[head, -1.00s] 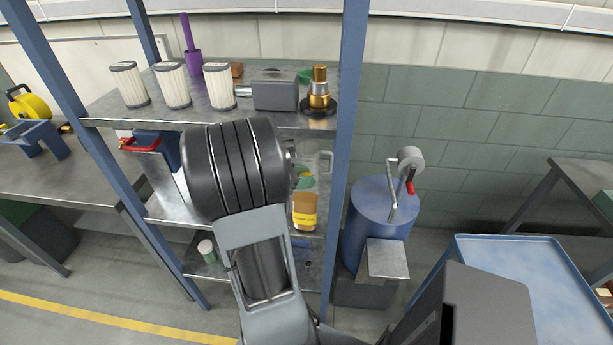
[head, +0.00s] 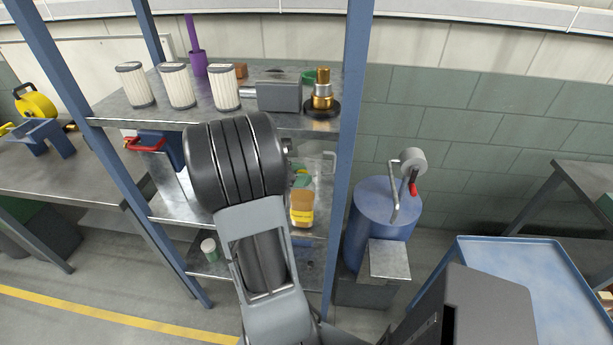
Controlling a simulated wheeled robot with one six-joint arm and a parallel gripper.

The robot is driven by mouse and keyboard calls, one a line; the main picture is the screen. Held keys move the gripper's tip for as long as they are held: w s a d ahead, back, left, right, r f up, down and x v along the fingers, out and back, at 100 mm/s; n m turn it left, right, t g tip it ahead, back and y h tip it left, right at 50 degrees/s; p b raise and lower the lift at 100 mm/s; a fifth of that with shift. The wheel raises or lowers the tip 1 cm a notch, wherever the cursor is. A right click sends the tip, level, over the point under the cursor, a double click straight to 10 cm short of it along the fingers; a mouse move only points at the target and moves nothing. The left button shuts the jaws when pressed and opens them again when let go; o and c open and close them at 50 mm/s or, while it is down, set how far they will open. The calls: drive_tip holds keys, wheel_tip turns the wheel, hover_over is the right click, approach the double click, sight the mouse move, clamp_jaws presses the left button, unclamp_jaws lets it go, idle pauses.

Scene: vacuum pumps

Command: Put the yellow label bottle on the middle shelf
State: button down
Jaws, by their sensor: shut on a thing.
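The yellow label bottle (head: 302,213), brown above its yellow band, shows at the right part of the middle shelf's opening, just right of my arm's black wrist housing. The middle shelf (head: 172,207) is a grey metal board below the top shelf; my arm covers much of it. My gripper is hidden behind my own wrist, so its fingers and their contact with the bottle do not show. I cannot tell whether the bottle touches the shelf.
The top shelf (head: 190,115) holds several white filters, a grey motor block (head: 279,97) and a brass fitting (head: 322,93). A red-handled blue item (head: 160,146) is on the left of the rack. A blue tank (head: 382,215) stands right of the blue post (head: 347,150).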

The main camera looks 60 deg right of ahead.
drive_tip(key=w+d+p, duration=0.1)
drive_tip(key=w, duration=0.6)
drive_tip(key=shift+w+d+p, duration=0.25)
drive_tip(key=shift+p, duration=0.1)
drive_tip(key=shift+f, duration=0.35)
idle(0.8)
drive_tip(key=c, duration=0.7)
unclamp_jaws()
drive_tip(key=shift+a, duration=0.1)
drive_tip(key=w+a+b, duration=0.1)
drive_tip(key=w+a, duration=0.3)
drive_tip(key=w+a+r+b, duration=0.1)
drive_tip(key=w+a, duration=0.2)
drive_tip(key=w, duration=0.1)
drive_tip(key=w+a+r+b, duration=0.1)
drive_tip(key=w+a, duration=0.2)
drive_tip(key=a, duration=0.1)
drive_tip(key=shift+w+a, duration=0.3)
drive_tip(key=shift+w, duration=0.1)
clamp_jaws()
